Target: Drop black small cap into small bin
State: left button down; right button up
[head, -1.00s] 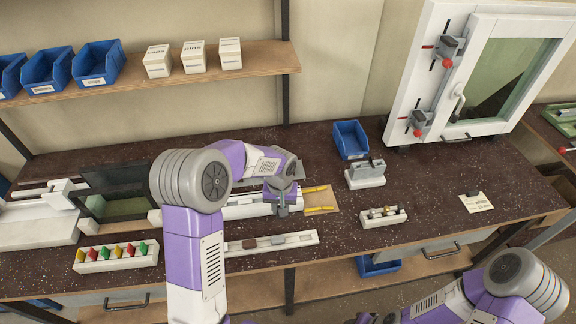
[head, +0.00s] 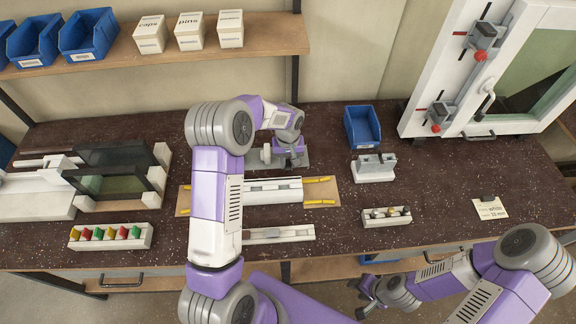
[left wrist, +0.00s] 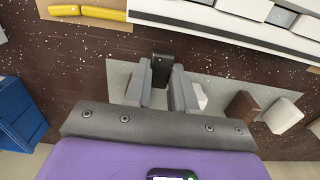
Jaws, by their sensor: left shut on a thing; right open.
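My left gripper (head: 287,158) is low over a grey mat at the back of the bench, behind the clamp fixture. In the left wrist view its two fingers (left wrist: 164,92) are shut on the black small cap (left wrist: 161,68), whose dark end shows between the tips. In the head view the cap is hidden. The blue small bin (head: 362,128) stands on the bench to the right of my left gripper; it also shows at the left wrist view's left edge (left wrist: 14,112). My right gripper (head: 368,296) is open in front of the bench, apart from everything.
A brown cap (left wrist: 241,106) and a white cap (left wrist: 283,115) sit beside my left gripper on the grey mat (left wrist: 215,88). A grey-white block (head: 374,168) stands in front of the bin. The fixture with yellow strips (head: 320,202) lies in front of my left gripper.

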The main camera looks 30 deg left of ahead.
aim_at(288, 164)
pick_arm(q)
jog(key=shift+f, duration=1.55)
jog(key=c, duration=0.9)
grip_release()
jog(key=shift+c, duration=0.2)
jog(key=shift+r, duration=0.1)
